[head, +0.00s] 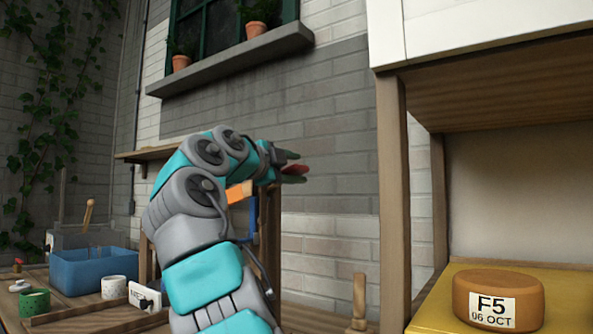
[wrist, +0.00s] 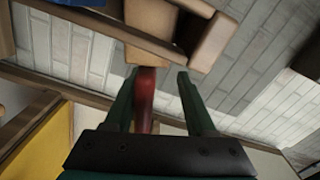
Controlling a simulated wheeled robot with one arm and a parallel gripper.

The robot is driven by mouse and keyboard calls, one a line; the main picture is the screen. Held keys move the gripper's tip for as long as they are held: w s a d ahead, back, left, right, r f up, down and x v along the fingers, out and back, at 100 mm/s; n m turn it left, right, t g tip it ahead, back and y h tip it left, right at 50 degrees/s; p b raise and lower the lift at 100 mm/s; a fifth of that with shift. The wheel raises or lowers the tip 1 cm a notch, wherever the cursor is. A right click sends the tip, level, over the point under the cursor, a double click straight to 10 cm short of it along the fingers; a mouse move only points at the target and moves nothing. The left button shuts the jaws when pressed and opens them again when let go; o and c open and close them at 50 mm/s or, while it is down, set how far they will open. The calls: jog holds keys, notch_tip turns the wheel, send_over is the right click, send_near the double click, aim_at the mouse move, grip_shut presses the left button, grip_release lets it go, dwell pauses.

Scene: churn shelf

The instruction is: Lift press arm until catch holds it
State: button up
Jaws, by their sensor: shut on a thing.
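The red handle (wrist: 146,92) of the press arm shows in the wrist view between my gripper's dark green fingers. It runs up to a pale wooden block (wrist: 150,30), which seems to be part of the press arm. My gripper (wrist: 157,76) is shut on the handle, which lies nearer the left finger in the picture. In the head view my gripper (head: 293,168) is raised at mid-picture, with a bit of the red handle (head: 295,169) showing between the fingers. My arm hides most of the press there. I cannot make out the catch.
A shelf at right holds a cheese wheel (head: 498,300) labelled F5. At left a blue tub (head: 92,270), a white cup (head: 114,288) and a green pot (head: 34,302) stand on a bench. A window ledge (head: 235,60) with flowerpots juts out above my arm.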

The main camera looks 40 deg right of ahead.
jog(key=v, duration=0.7)
jog(key=shift+b, duration=0.4)
jog(key=shift+a, duration=0.15)
jog(key=v, duration=0.8)
jog(key=shift+s+a, duration=0.2)
jog(key=shift+a, duration=0.05)
jog(key=shift+a, duration=0.1)
dwell(0.8)
